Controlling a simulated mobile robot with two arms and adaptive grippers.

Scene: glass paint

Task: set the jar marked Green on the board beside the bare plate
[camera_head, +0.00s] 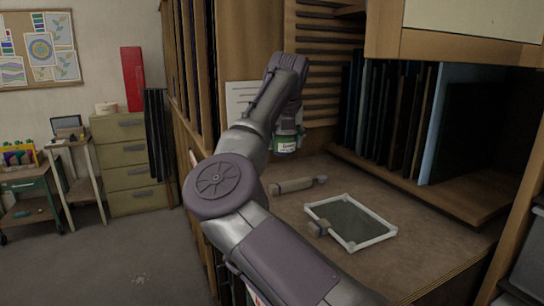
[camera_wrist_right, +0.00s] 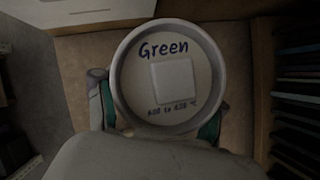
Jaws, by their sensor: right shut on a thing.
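The jar marked Green (camera_head: 286,144) has a white and green label and hangs upright in my right gripper (camera_head: 288,122), above the back of the brown worktop (camera_head: 285,215). In the right wrist view I look down on the jar's round lid (camera_wrist_right: 168,55), which reads "Green" above a pale square. My right gripper's fingers (camera_wrist_right: 160,112) are shut around the jar from both sides. A dark rectangular plate (camera_head: 352,219) with a pale rim lies on the worktop, nearer and to the right of the jar. I cannot make out a separate board. My left gripper is out of view.
A handled tool (camera_head: 295,185) lies on the worktop below the jar. A small block-like piece (camera_head: 320,228) lies at the plate's left edge. Upright sheets (camera_head: 400,115) fill a rack at the right. Slatted shelves (camera_head: 325,85) stand behind the jar.

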